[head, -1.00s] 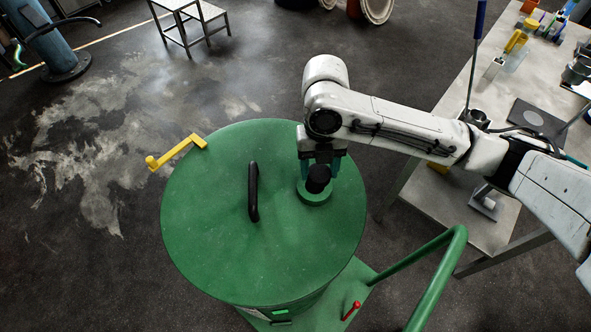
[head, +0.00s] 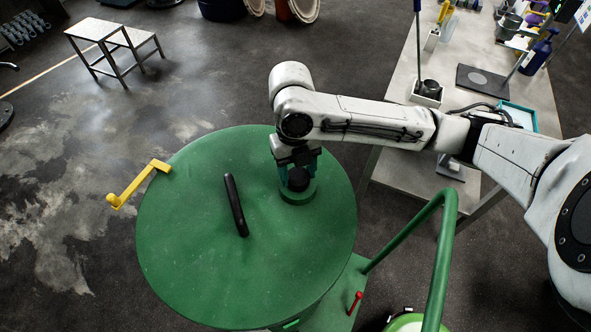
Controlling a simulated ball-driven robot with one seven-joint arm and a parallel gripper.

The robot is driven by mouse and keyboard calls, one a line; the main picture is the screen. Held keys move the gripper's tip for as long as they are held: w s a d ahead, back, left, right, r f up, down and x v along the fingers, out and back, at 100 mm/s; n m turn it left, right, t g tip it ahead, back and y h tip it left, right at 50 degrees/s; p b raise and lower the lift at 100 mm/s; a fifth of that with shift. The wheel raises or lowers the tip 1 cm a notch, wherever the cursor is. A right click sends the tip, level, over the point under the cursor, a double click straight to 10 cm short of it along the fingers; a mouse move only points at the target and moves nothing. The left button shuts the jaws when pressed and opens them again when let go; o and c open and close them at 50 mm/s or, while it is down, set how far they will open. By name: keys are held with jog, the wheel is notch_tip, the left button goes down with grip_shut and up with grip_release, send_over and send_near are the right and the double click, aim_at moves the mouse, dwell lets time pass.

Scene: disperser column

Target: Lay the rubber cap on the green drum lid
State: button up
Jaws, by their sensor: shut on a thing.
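The green drum lid (head: 185,250) fills the middle of the head view, with a black bar handle (head: 235,205) across it. A small raised round green collar (head: 298,197) stands near the lid's right edge. My gripper (head: 298,172) points down over this collar, its teal fingers shut on the black rubber cap (head: 299,181). The cap is upright between the fingers, right over the collar. I cannot tell whether it touches the collar. The fingers and wrist partly hide the cap's far side.
A yellow crank (head: 138,184) sticks out at the lid's left edge. A green rail (head: 437,265) and a red lever (head: 354,303) stand to the right. A grey workbench (head: 400,85) holds tools behind my arm. A step stool (head: 113,48) stands at the back left.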

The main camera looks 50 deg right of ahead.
aim_at(295, 169)
jog(key=shift+f+b, duration=0.4)
jog(key=shift+f, duration=0.2)
jog(key=o, duration=1)
jog(key=shift+o, duration=0.2)
jog(key=shift+r, duration=0.15)
jog(key=shift+r+p, duration=0.25)
jog(key=shift+p, duration=0.1)
notch_tip(295, 169, up, 12)
jog(key=w+d, duration=0.1)
jog(key=shift+w+r, duration=0.2)
jog(key=shift+w, duration=0.05)
